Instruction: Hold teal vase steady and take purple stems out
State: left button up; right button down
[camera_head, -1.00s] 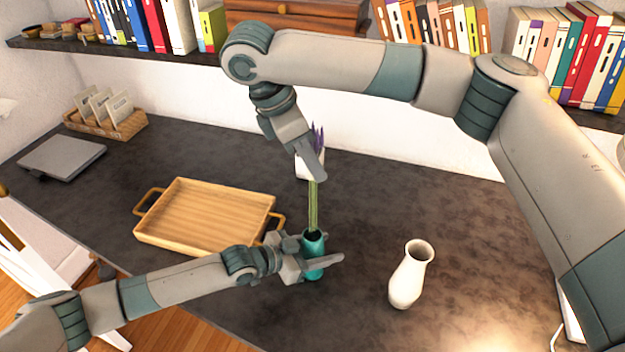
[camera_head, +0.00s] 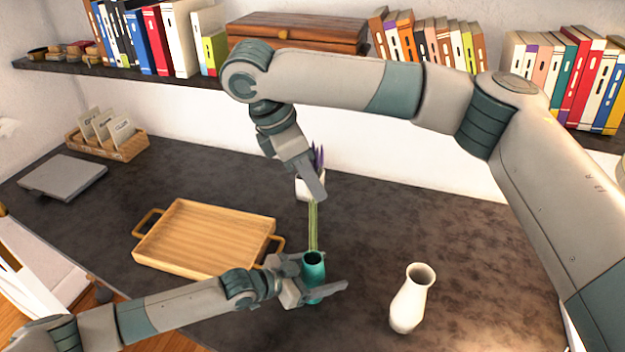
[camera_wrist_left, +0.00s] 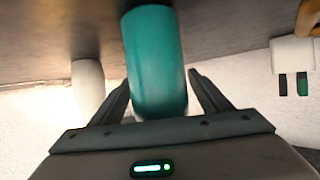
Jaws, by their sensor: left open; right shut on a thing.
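The teal vase (camera_head: 313,268) stands upright on the dark desk. My left gripper (camera_head: 320,287) is open, with one finger on each side of the vase; in the left wrist view the vase (camera_wrist_left: 155,60) sits between the open fingers. The purple stems have green stalks (camera_head: 313,226) and purple tops (camera_head: 317,157). My right gripper (camera_head: 316,188) is shut on them above the vase, holding them upright. The stalks' lower ends are at the vase mouth; I cannot tell whether they are still inside. My right gripper partly hides the upper stems.
A white vase (camera_head: 410,300) stands to the right. A wooden tray (camera_head: 205,238) lies to the left. A white pot (camera_head: 303,187) is behind my right gripper. A card holder (camera_head: 128,147) and grey laptop (camera_head: 62,178) are at far left. The right part of the desk is mostly clear.

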pick_arm(q)
jog(key=v, duration=1.2)
jog(key=shift+a, duration=0.1)
jog(key=shift+a, duration=0.1)
dwell(0.3)
